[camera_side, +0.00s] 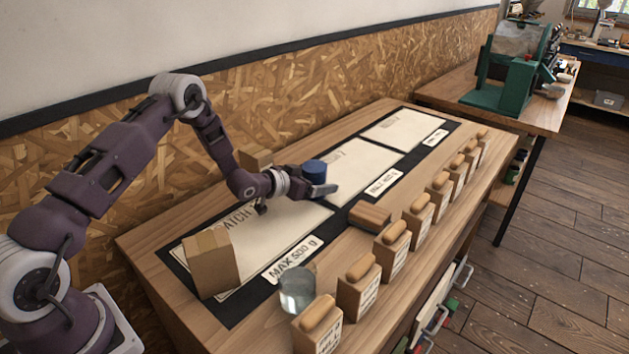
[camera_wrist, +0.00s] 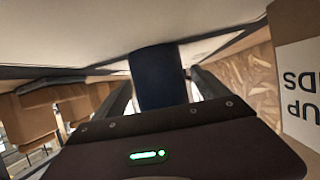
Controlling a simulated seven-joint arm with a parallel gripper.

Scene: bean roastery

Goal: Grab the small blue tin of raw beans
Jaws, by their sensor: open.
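The small blue tin (camera_side: 314,171) stands upright on the work table, near the border between the front and middle pale batch sheets. My gripper (camera_side: 318,189) is low over the table at the tin, its fingers reaching around it from the left. In the wrist view the dark blue tin (camera_wrist: 157,72) stands between the two fingers of my open gripper (camera_wrist: 160,92). One finger shows on each side of it. Whether either finger touches the tin I cannot tell. The tin's lower part is hidden by the gripper in both views.
A cardboard box (camera_side: 212,262) stands on the front sheet; another box (camera_side: 256,158) is behind my wrist. The far sheet (camera_side: 395,130) is clear.

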